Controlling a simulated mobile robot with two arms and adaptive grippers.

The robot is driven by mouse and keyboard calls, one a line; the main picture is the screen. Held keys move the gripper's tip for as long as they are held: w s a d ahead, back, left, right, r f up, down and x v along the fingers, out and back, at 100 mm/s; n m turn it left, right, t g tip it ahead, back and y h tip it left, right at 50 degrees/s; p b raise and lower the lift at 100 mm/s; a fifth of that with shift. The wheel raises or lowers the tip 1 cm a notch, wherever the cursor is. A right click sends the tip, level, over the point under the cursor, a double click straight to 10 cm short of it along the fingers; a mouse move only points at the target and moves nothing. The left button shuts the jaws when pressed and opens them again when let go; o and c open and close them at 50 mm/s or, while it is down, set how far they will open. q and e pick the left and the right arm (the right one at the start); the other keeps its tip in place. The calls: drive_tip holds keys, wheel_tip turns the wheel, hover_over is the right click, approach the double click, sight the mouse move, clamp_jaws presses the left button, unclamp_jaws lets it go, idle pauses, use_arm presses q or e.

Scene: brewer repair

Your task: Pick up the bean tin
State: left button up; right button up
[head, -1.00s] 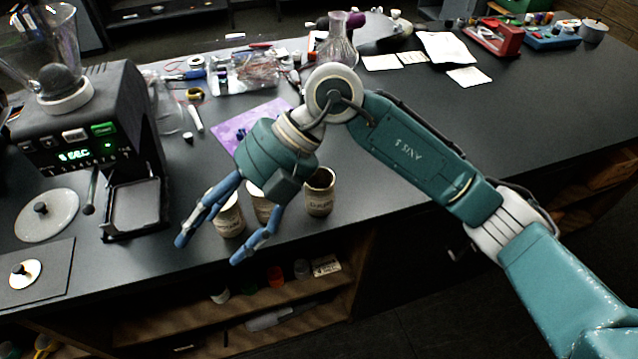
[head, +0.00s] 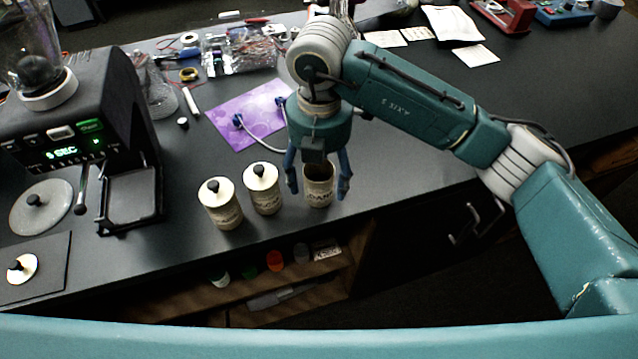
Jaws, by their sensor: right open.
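Three cream tins stand in a row near the front edge of the dark counter. The left tin (head: 223,212) and the middle tin (head: 262,196) have lids with black knobs. The right tin (head: 319,196) has no lid, and its dark inside shows. The labels are too small to read surely, so I cannot tell which is the bean tin. My right gripper (head: 318,188) points down over the right tin, open, with one blue finger on each side of it. Whether the fingers touch it is unclear. My left gripper is out of view.
A coffee machine (head: 75,118) with a lit green display stands at the left. A purple mat (head: 247,118) with a cable lies behind the tins. The counter's front edge is close, with an open shelf (head: 275,290) of small items below.

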drive_tip(key=f, duration=0.1)
drive_tip(key=w+f+p, duration=0.1)
drive_tip(key=f+p, duration=0.1)
drive_tip(key=f, duration=0.1)
drive_tip(key=shift+w, duration=0.25)
drive_tip(key=shift+s+f, duration=0.1)
drive_tip(key=shift+f, duration=0.5)
drive_tip(key=c, duration=1.1)
drive_tip(key=shift+c, duration=1.4)
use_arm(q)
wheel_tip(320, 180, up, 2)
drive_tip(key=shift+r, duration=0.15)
